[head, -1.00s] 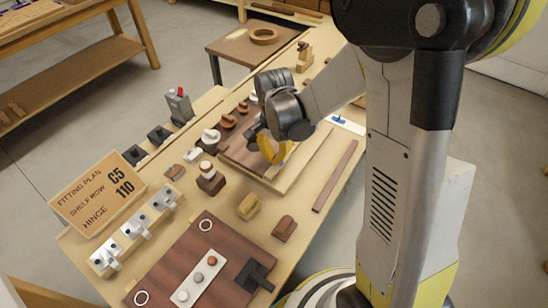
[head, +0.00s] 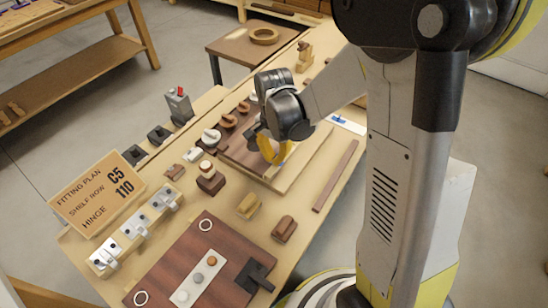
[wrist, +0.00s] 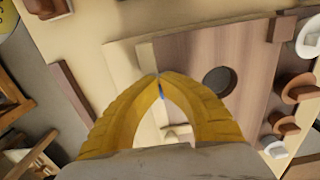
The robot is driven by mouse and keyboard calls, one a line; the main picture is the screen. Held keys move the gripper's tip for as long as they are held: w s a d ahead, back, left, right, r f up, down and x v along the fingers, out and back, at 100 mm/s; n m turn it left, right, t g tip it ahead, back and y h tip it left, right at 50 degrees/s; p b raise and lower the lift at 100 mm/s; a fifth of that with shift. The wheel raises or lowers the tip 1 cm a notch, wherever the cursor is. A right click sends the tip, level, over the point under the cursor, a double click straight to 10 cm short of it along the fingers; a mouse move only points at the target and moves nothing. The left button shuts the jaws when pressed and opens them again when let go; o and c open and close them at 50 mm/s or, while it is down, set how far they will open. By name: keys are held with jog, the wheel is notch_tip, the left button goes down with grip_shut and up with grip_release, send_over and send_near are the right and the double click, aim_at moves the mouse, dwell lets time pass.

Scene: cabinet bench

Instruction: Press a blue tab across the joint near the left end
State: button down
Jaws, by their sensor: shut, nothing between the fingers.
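My gripper (head: 276,160) has yellow fingers. They are shut, with tips together, low over the board assembly. In the wrist view the gripper (wrist: 158,77) has its tips close to the seam between a dark brown board (wrist: 200,55) with a round hole and a pale wood strip (wrist: 125,62). A small blue patch (wrist: 162,93) shows in the gap between the fingers. I cannot tell whether it lies on the joint. In the head view a white card (head: 352,127) with blue marks (head: 339,119) lies beyond the gripper. The fingers hide part of the seam.
Several knobs stand along the dark board's left side, including a white one (head: 211,136). A dark strip (head: 335,176) lies to the right.

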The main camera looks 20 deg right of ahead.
dwell(0.6)
jog(key=c, duration=1.1)
grip_release()
jog(key=shift+r, duration=0.1)
jog(key=shift+r+p, duration=2.8)
jog(key=shift+r, duration=0.95)
jog(key=s+r+n+t, duration=0.2)
jog(key=s+r+n, duration=0.1)
jog(key=s+r, duration=0.1)
jog(key=s+r+n+t, duration=0.2)
jog(key=s+r+n, duration=0.2)
jog(key=r, duration=0.2)
jog(key=s+r+n+t, duration=0.3)
jog(key=s+r, duration=0.1)
jog(key=r, duration=0.1)
jog(key=shift+s+d+r+n, duration=0.2)
jog(key=shift+d+n, duration=0.1)
jog(key=shift+n, duration=0.1)
